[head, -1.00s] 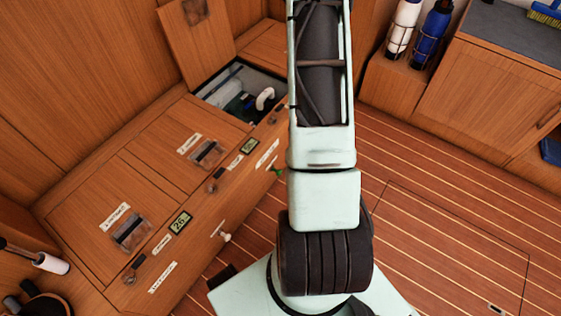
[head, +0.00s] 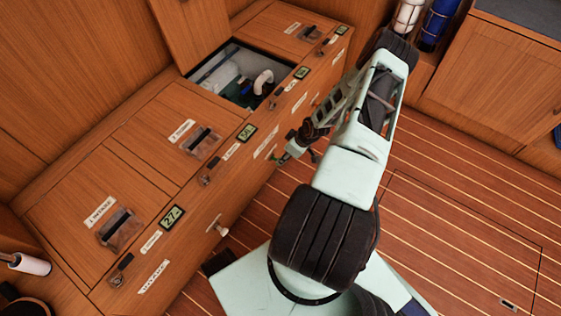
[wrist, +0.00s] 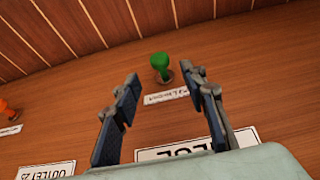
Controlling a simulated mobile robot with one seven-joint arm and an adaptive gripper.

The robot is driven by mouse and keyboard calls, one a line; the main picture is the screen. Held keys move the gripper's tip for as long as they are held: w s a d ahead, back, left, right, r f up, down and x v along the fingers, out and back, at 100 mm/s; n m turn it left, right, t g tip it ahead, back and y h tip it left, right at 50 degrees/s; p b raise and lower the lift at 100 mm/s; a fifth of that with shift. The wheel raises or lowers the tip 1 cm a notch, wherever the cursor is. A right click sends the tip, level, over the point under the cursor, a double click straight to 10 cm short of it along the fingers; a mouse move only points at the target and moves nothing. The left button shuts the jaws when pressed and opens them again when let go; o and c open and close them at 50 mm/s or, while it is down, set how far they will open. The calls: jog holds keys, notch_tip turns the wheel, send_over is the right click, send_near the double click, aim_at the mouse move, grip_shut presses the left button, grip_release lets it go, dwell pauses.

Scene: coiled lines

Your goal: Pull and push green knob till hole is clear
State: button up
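The green knob (wrist: 160,62) sticks out of the wooden panel in the wrist view, with a small white label below it. My gripper (wrist: 161,82) is open and empty, its two dark fingers on either side of the space in front of the knob. The fingers look apart from the knob. In the head view my gripper (head: 298,150) is by the front of the bench, and the knob is hard to make out there. An open hatch (head: 226,101) in the bench top shows a white bent pipe (head: 263,82) and dark parts inside. I cannot make out a hole there.
An orange knob (wrist: 6,107) is at the left edge of the wrist view. A pale knob (head: 218,227) sticks out of the bench front nearer to me. Small green displays (head: 172,216) and labels line the bench. The plank floor (head: 440,210) at right is clear.

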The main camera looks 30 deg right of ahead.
jog(key=b+x, duration=0.2)
jog(key=x, duration=0.4)
jog(key=shift+w+f, duration=0.15)
jog(key=shift+f, duration=0.25)
grip_shut()
